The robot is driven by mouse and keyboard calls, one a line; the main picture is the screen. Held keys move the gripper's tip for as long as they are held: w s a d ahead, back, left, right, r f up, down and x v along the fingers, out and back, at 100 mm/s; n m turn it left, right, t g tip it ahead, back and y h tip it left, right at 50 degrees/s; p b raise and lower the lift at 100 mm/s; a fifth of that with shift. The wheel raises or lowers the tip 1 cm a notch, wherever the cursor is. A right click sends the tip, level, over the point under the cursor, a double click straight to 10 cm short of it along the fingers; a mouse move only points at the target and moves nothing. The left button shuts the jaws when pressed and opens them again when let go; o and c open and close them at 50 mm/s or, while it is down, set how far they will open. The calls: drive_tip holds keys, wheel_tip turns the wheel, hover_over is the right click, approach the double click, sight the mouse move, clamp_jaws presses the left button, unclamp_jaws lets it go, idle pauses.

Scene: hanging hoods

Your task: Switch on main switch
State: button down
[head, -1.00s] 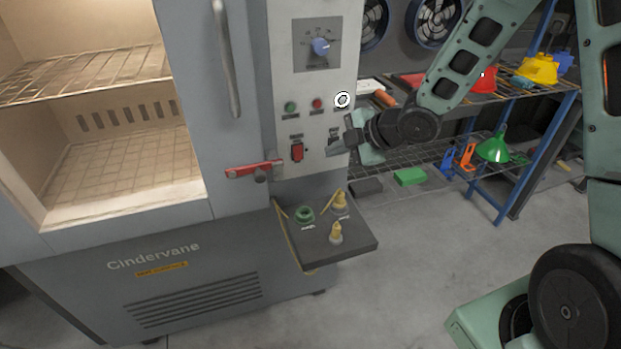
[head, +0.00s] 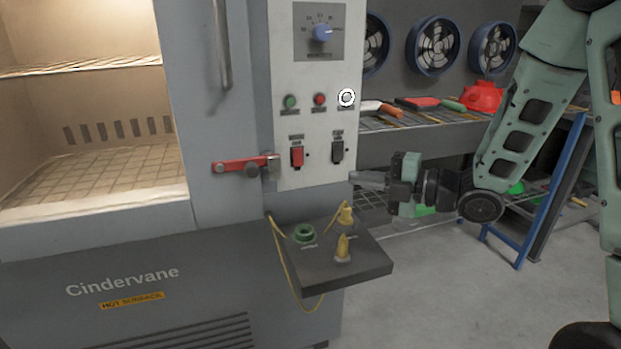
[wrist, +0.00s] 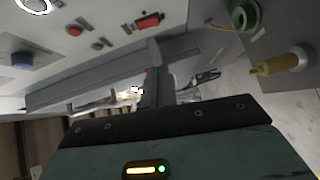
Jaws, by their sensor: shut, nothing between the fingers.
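The grey control panel (head: 290,70) of the oven carries a red rocker switch (head: 297,156) and a black rocker switch (head: 337,151), side by side. Their labels are too small to read, and I cannot tell either rocker's position. My gripper (head: 356,179) is shut and empty, below and to the right of the black switch. It appears apart from both switches. In the wrist view the closed fingers (wrist: 155,75) point toward the panel, and the red rocker (wrist: 149,20) shows beyond them. I cannot make out the black rocker there.
Above the switches are a green button (head: 291,101), a red button (head: 319,99), a white ring (head: 347,97) and a blue knob (head: 322,33). A red latch handle (head: 235,166) sits left. A dark ledge (head: 345,277) with yellow-capped fittings juts out below. Shelving stands behind my arm.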

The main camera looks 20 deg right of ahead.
idle(0.3)
approach(294, 165)
drive_tip(key=a, duration=0.4)
drive_tip(key=w, duration=0.3)
drive_tip(key=shift+f, duration=0.15)
drive_tip(key=shift+w, duration=0.55)
